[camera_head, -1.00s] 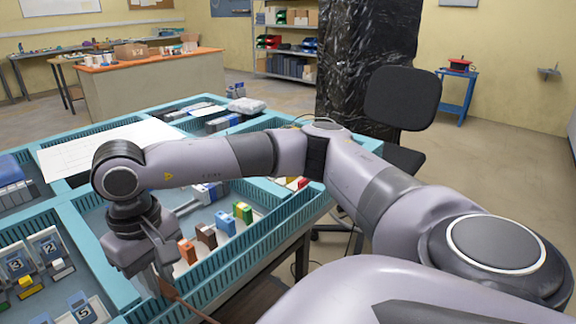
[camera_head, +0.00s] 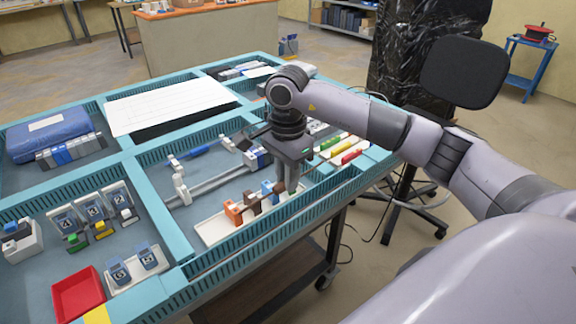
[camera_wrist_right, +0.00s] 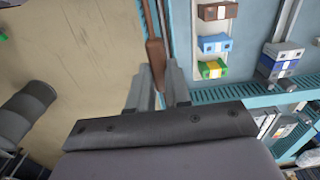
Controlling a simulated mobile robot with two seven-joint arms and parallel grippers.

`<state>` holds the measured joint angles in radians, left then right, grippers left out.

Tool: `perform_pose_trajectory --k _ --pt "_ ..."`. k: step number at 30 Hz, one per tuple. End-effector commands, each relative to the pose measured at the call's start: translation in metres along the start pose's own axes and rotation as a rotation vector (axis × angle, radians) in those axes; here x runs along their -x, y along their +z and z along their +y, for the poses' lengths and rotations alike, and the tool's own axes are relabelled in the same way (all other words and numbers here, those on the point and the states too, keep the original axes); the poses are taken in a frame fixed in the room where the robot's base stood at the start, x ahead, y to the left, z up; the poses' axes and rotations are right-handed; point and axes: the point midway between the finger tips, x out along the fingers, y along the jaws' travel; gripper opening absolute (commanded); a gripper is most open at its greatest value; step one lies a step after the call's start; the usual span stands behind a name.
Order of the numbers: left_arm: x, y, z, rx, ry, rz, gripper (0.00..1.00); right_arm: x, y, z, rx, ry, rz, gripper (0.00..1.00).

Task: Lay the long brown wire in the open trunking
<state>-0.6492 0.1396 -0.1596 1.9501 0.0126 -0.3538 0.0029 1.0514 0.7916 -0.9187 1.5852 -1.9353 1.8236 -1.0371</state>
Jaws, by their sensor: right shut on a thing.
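My right gripper (camera_head: 287,188) points down over the table's front edge, just right of the blue connector block. In the right wrist view its fingers (camera_wrist_right: 158,92) are shut on the brown wire (camera_wrist_right: 154,54), whose thick brown part shows between and beyond them. The teal slotted trunking (camera_head: 222,248) runs along the table's front edge, close beside the fingers. I cannot tell whether the wire lies inside it. My left gripper is not in view.
Orange (camera_head: 233,212), brown (camera_head: 252,202) and blue (camera_head: 268,190) connector blocks stand in a row just behind the front trunking. A red tray (camera_head: 78,294) and numbered sockets (camera_head: 120,272) lie at left. A black chair (camera_head: 462,74) stands right of the table.

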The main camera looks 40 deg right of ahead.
Motion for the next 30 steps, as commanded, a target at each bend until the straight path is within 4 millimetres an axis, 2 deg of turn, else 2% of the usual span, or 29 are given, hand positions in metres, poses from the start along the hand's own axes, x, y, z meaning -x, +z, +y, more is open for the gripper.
perform_pose_trajectory --k 11,30 --pt "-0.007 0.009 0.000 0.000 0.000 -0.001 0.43 -0.019 -0.001 0.000 -0.019 0.002 0.000 0.00" --pt "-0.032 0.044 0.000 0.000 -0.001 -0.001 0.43 -0.083 -0.001 0.000 -0.016 0.000 0.000 0.00"
